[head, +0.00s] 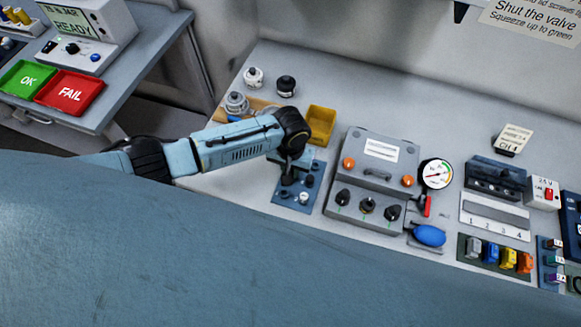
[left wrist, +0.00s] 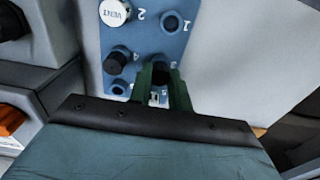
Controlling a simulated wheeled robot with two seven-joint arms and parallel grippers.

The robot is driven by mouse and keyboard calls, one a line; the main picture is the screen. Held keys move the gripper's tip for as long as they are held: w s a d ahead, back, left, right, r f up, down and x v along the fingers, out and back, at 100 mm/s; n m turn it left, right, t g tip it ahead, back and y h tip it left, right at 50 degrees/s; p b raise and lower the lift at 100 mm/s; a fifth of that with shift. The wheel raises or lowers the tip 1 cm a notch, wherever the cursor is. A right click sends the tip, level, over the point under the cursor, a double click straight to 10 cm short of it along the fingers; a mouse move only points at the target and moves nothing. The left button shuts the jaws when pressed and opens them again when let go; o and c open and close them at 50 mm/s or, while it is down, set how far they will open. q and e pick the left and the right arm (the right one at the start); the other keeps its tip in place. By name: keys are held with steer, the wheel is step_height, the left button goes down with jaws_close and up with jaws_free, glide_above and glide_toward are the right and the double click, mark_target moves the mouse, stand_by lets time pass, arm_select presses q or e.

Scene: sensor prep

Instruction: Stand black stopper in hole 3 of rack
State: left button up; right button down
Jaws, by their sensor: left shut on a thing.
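The rack is a blue plate with numbered holes (head: 317,167); in the left wrist view its face (left wrist: 160,42) fills the upper middle. My left gripper (head: 287,179) is over the rack, and its two green fingers (left wrist: 158,88) are shut on a dark piece, the black stopper (left wrist: 158,69). The stopper is at a hole in the rack's right column; its lower end is hidden, so I cannot tell how deep it sits. A white stopper marked VENT (left wrist: 115,11) stands by label 2. Another black knob-like piece (left wrist: 115,62) stands by label 4. My right gripper is not in view.
A grey box with knobs (head: 372,180) stands close to the right of the rack. A yellow bin (head: 321,122) is behind it. White (head: 253,77) and black (head: 286,85) pieces stand at the back left. The bench is clear behind the grey box.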

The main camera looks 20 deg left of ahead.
arm_select(q)
steer(key=shift+f, duration=0.2)
steer(key=o, duration=0.9)
steer(key=shift+o, duration=0.2)
steer(key=shift+r, duration=0.15)
step_height(320, 180, up, 5)
steer(key=p, duration=0.5)
steer(key=shift+p, duration=0.3)
steer(key=shift+r+p, duration=0.55)
steer(key=shift+r, duration=0.35)
